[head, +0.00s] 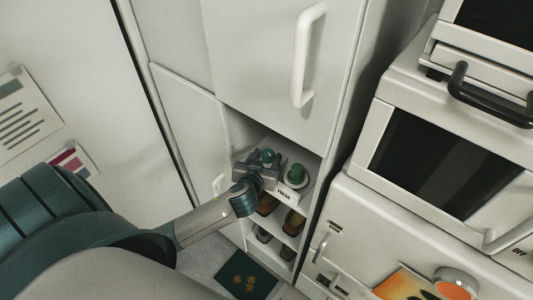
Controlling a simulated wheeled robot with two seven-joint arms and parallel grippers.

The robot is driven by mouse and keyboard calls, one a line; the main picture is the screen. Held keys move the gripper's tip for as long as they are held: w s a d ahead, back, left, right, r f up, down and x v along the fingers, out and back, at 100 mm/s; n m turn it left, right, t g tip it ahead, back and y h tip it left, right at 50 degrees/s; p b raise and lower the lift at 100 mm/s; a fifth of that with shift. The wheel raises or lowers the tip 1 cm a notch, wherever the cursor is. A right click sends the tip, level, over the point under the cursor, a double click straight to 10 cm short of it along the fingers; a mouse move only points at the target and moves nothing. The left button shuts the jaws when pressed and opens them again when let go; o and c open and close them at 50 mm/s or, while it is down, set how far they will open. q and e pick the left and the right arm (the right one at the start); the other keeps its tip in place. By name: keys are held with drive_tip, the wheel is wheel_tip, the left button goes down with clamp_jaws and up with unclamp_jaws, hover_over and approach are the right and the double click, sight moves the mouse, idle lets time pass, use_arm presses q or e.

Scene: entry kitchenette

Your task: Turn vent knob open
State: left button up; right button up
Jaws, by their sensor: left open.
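A green knob (296,172) stands on a small white box (290,187) with a dark-lettered label on its front, inside an open cabinet niche near the middle of the head view. My left arm comes in from the left, and my left gripper (264,166) is at the niche, just left of the green knob. The gripper is open. A smaller blue-green rounded piece (268,155) shows at the gripper's fingers; I cannot tell whether it is a second knob. The gripper hides the left part of the box. My right gripper is out of view.
Shelves below hold several brown items (294,222). A white cabinet door (275,60) with a handle is above the niche. White appliances with a dark window (440,165) stand at right. A dark green mat (245,275) lies on the floor.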

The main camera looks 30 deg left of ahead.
use_arm(q)
drive_tip(key=shift+w+a+f, duration=0.2)
drive_tip(key=shift+w, duration=0.25)
drive_tip(key=shift+c, duration=0.3)
drive_tip(key=c, duration=1)
drive_tip(key=shift+s+a+m+h, duration=0.1)
drive_tip(key=shift+a+m+h, duration=0.05)
drive_tip(key=shift+m+h, duration=0.55)
drive_tip(key=shift+a+m+t+h+p, duration=0.2)
drive_tip(key=shift+m+t+h+p, duration=0.15)
drive_tip(key=shift+m+h, duration=1.45)
drive_tip(key=o, duration=1.1)
drive_tip(key=shift+c, duration=0.2)
